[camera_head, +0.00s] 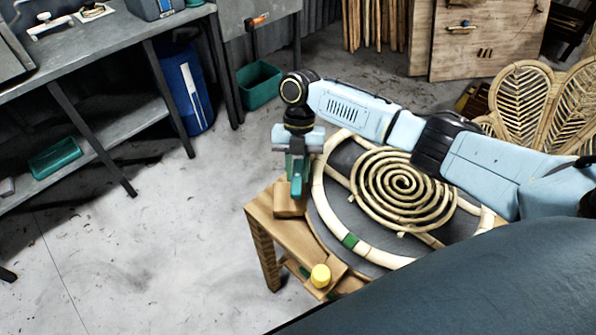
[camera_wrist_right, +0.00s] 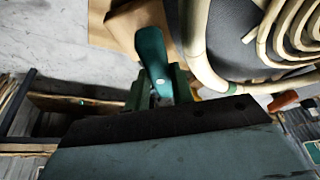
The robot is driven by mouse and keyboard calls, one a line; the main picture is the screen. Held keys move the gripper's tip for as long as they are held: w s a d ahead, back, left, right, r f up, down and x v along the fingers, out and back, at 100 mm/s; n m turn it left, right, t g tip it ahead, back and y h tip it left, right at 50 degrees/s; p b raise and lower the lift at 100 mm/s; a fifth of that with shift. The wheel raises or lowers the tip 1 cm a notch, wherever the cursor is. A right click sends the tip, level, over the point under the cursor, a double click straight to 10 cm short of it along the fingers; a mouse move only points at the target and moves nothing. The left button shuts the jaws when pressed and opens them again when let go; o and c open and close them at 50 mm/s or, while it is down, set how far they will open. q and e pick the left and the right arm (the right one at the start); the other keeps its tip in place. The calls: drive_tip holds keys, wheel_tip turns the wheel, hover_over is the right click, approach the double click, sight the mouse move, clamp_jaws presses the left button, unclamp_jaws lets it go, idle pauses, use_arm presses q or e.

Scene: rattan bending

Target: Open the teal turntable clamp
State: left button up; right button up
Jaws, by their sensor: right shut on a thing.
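The teal turntable clamp (camera_head: 297,173) stands upright at the left edge of the wooden table, beside the round turntable. Its teal lever also shows in the right wrist view (camera_wrist_right: 152,62). My right gripper (camera_head: 297,160) is over the clamp from above, shut on its teal lever. In the right wrist view the fingers (camera_wrist_right: 160,90) are at the lever's near end, and the gripper body covers the lower part of the picture. The turntable (camera_head: 338,158) carries a pale rattan ring and a rattan spiral (camera_head: 400,188). My left gripper is not in view.
A workbench (camera_head: 100,50) runs along the left, with a blue bin (camera_head: 185,90) and a green bin (camera_head: 260,85) behind. The floor left of the table is clear.

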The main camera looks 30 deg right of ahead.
drive_tip(key=shift+n, duration=0.6)
drive_tip(key=shift+h, duration=0.3)
drive_tip(key=o, duration=1)
drive_tip(key=v, duration=1.3)
drive_tip(key=shift+w+r, duration=0.15)
